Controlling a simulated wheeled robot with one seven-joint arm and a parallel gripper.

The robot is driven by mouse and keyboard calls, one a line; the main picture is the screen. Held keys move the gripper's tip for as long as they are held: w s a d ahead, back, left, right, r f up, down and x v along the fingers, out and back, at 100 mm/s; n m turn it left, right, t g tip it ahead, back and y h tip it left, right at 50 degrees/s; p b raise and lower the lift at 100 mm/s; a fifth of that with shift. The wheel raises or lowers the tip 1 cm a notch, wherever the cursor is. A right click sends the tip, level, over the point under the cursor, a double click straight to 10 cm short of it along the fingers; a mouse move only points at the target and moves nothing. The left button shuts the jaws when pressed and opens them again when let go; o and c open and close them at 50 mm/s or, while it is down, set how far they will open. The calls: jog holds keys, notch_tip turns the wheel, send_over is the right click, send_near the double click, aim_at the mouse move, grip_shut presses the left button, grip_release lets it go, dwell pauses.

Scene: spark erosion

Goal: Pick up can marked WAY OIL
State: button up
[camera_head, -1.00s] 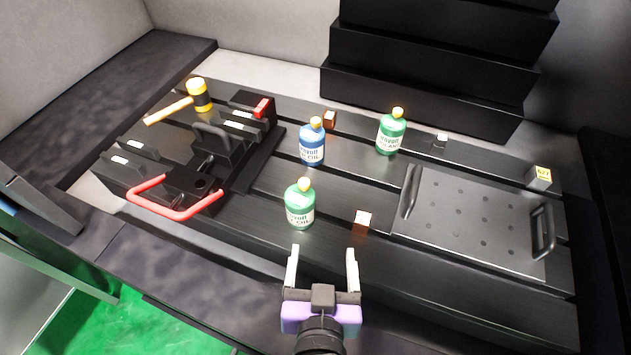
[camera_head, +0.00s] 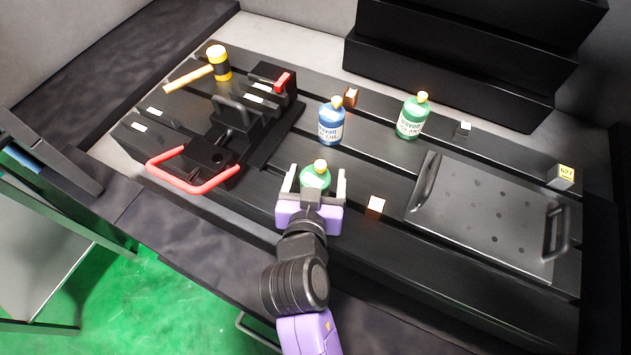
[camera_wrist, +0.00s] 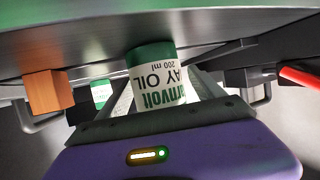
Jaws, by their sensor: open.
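The can marked WAY OIL (camera_head: 315,180) is a green bottle with a white label and a yellow cap, upright at the near side of the slatted table. In the wrist view its label (camera_wrist: 160,88) appears upside down and reads "AY OIL 200 ml", the first letter being cut off. My gripper (camera_head: 317,171) is open, with one finger on each side of this can. The gripper's body hides the can's lower part in the head view. I cannot tell whether the fingers touch it.
A blue bottle (camera_head: 331,124) and another green bottle (camera_head: 412,118) stand farther back. An orange-brown block (camera_head: 375,207) lies close right of my gripper. A plate with handles (camera_head: 490,215) is at the right; a red-handled vise (camera_head: 215,155) and a mallet (camera_head: 218,65) are at the left.

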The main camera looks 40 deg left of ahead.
jog(key=shift+w+a+f, duration=0.1)
jog(key=shift+w+a, duration=0.05)
jog(key=shift+w, duration=0.1)
jog(key=shift+c, duration=0.4)
jog(key=c, duration=1.4)
grip_shut()
